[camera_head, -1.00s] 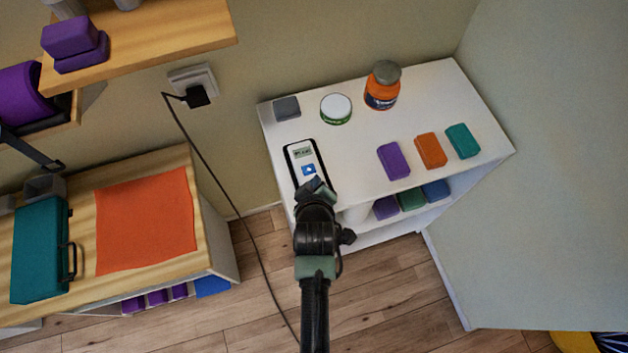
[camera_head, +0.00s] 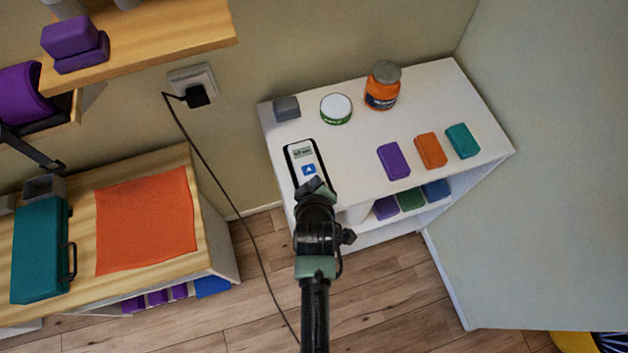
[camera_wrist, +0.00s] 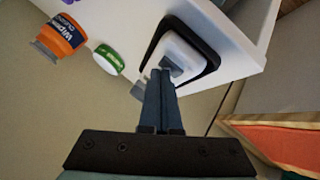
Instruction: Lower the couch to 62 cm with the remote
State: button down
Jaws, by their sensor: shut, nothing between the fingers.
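The remote (camera_head: 303,153) lies on the white shelf unit's top, a white face in a black frame with a small display and a blue button with a white up arrow. The display's figures are too small to read surely. My gripper (camera_head: 314,186) is shut and empty over the remote's near end, hiding that part. In the wrist view the remote (camera_wrist: 203,50) lies just beyond the closed fingertips (camera_wrist: 167,72), which cover part of its face. I cannot tell whether they touch it. The couch is not recognisable in these frames.
On the white shelf unit (camera_head: 370,170) stand a grey block (camera_head: 286,108), a green-white tin (camera_head: 336,109), an orange jar (camera_head: 382,88) and purple, orange and teal blocks (camera_head: 431,150). A cable (camera_head: 220,183) hangs from the wall socket. A wooden cabinet (camera_head: 85,240) stands left.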

jog(key=shift+r+p, duration=0.8)
notch_tip(320, 180, up, 5)
jog(key=p, duration=0.5)
jog(key=shift+r, duration=0.1)
dwell(0.9)
